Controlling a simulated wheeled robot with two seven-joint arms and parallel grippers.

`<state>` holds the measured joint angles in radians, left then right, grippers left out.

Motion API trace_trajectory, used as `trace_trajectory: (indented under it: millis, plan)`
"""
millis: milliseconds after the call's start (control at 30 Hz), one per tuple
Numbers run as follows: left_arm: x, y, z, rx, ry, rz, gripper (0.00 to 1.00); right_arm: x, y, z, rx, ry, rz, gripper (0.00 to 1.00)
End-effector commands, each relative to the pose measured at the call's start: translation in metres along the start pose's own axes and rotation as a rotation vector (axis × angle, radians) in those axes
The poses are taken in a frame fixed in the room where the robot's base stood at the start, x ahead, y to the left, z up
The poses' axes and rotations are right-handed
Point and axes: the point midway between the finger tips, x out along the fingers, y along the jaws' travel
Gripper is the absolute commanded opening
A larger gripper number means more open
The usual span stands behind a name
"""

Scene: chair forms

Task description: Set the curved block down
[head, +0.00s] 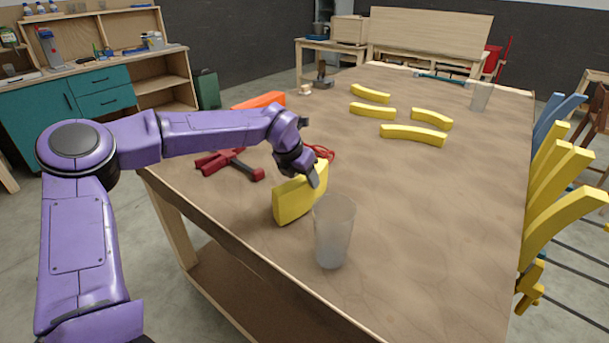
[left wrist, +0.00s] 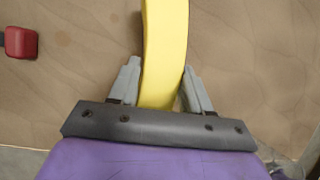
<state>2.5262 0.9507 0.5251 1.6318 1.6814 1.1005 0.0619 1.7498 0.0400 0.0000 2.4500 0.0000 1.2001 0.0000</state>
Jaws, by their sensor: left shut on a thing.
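The curved block is yellow, and in the head view my left gripper (head: 316,177) is shut on a yellow block (head: 295,197) near the table's near left edge. In the left wrist view the yellow block (left wrist: 165,45) runs up between the two grey fingers of my left gripper (left wrist: 157,88). I cannot tell whether the block touches the table. Several other yellow curved blocks (head: 413,134) lie farther back on the table. My right gripper is not in view.
A frosted cup (head: 334,232) stands close to the right of the held block. A red clamp (head: 230,163) lies to the left on the table (head: 440,230), also showing in the left wrist view (left wrist: 20,42). Another cup (head: 480,97) stands far back. The table's right middle is clear.

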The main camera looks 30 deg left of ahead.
Motion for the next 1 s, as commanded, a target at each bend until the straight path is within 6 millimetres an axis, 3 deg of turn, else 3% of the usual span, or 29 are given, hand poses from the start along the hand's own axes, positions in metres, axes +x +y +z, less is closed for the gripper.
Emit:
trace_trajectory:
  millis: [233, 267, 300, 333, 667, 767, 1000]
  plan:
    - [0.001, 0.000, -0.001, -0.001, 0.001, 0.000, 0.00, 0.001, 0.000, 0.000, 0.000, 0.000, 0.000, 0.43]
    - [0.001, 0.000, -0.001, -0.001, 0.002, 0.000, 0.58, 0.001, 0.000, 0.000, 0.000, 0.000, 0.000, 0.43]
    - [0.001, 0.000, -0.001, -0.001, 0.003, 0.000, 0.71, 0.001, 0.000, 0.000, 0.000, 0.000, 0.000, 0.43]
    - [0.001, 0.000, -0.001, -0.001, 0.003, 0.000, 0.73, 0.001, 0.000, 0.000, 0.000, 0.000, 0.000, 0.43]
    - [-0.004, 0.000, -0.001, -0.002, 0.001, 0.000, 0.73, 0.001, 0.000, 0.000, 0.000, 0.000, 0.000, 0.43]
    - [-0.021, 0.000, 0.000, -0.002, -0.003, 0.000, 0.73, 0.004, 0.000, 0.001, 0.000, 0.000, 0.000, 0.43]
    - [-0.082, 0.000, 0.000, -0.001, -0.004, 0.001, 0.73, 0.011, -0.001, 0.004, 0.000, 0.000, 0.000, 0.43]
